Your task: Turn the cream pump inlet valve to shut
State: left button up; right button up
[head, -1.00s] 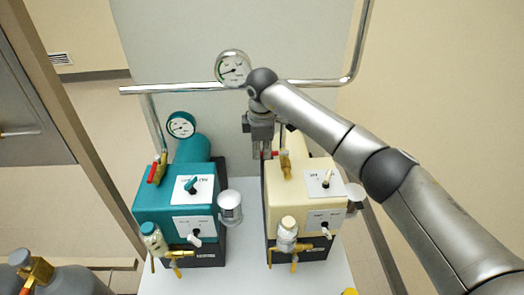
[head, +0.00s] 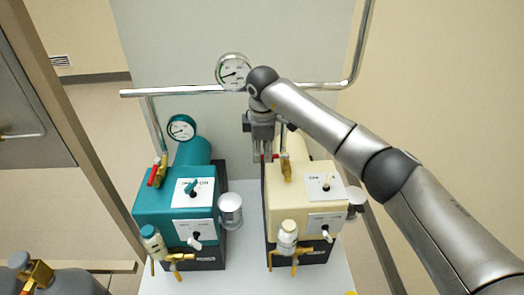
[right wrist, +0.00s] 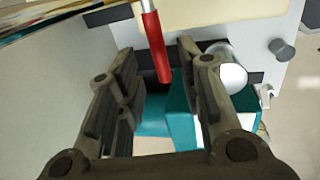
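The cream pump (head: 305,178) stands on the right of the pale bench top. Its brass inlet valve (head: 286,168) is at the back, with a red lever (head: 275,157) pointing left, partly hidden by my right gripper (head: 263,159). In the right wrist view the red lever (right wrist: 157,48) reaches into the gap between the two fingers of my right gripper (right wrist: 158,62). The fingers stand apart, with a visible gap on each side of the lever. My left gripper is not in view.
A teal pump (head: 176,210) with its own red-handled valve (head: 155,174) stands to the left. A chrome pipe (head: 190,91) and a round gauge (head: 234,72) are behind my right gripper. A silver canister (head: 229,209) stands between the pumps.

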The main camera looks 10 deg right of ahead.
notch_tip(320, 180, up, 11)
jog(key=s, duration=0.2)
jog(key=shift+f, duration=0.2)
dwell(0.4)
